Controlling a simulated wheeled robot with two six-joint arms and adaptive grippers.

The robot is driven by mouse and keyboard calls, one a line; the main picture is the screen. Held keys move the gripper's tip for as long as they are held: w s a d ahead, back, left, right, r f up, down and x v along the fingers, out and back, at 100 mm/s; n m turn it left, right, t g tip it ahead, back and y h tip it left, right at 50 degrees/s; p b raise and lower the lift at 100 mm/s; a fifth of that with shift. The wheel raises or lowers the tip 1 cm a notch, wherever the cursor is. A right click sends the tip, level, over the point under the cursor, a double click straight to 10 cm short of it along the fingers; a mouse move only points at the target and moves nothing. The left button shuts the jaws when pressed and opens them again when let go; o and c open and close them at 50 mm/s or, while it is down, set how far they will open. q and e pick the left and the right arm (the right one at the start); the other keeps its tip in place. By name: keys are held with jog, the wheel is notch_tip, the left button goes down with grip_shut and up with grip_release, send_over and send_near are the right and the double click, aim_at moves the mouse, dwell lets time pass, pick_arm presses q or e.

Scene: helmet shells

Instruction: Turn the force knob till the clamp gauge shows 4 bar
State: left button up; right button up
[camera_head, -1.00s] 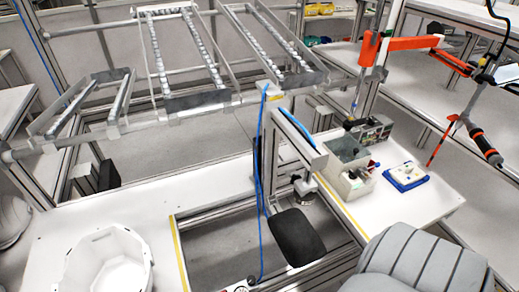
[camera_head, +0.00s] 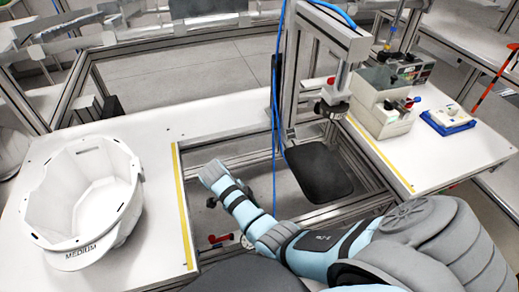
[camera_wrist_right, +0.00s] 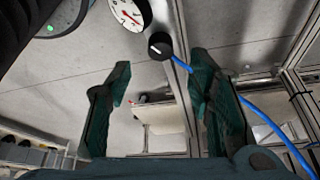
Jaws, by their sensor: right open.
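The force knob (camera_wrist_right: 160,46) is black with a white mark and shows at the top middle of the right wrist view. The clamp gauge (camera_wrist_right: 128,12) is a white dial with a red needle, beside the knob and cut by the top edge; its reading is not legible. My right gripper (camera_wrist_right: 161,78) is open and empty, its two dark teal fingers spread. In the picture the knob lies above the gap between the fingertips, apart from both. In the head view my light blue right arm reaches over the table opening; its gripper cannot be made out. My left gripper is not in view.
A blue hose (camera_wrist_right: 265,122) runs past the right finger. In the head view a white helmet shell (camera_head: 85,200) stands on the left table. A black pad (camera_head: 318,170) is under the clamp column. Grey bins (camera_head: 382,112) and a blue-edged tray (camera_head: 447,120) stand at right.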

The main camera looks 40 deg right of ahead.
jog(key=b+x, duration=0.2)
jog(key=x, duration=0.5)
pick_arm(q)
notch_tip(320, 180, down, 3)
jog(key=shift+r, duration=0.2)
pick_arm(e)
grip_shut()
jog(key=shift+s+r+n+p, duration=0.1)
jog(key=shift+r+n+p, duration=0.1)
jog(key=shift+n+p, duration=0.75)
jog(key=n+t+h+p, duration=0.1)
jog(key=n+p, duration=0.2)
jog(key=p, duration=0.1)
jog(key=shift+t, duration=0.3)
jog(key=n+t+p, duration=0.1)
jog(key=n+p, duration=0.1)
jog(key=n, duration=0.1)
jog(key=shift+s+n+p, duration=0.1)
jog(key=shift+n+p, duration=0.15)
jog(key=shift+p, duration=0.15)
pick_arm(q)
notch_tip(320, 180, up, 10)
jog(key=p, duration=0.2)
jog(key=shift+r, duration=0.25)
pick_arm(e)
jog(key=shift+f+n+t, duration=0.1)
jog(key=shift+n+t, duration=0.8)
jog(key=shift+n, duration=0.8)
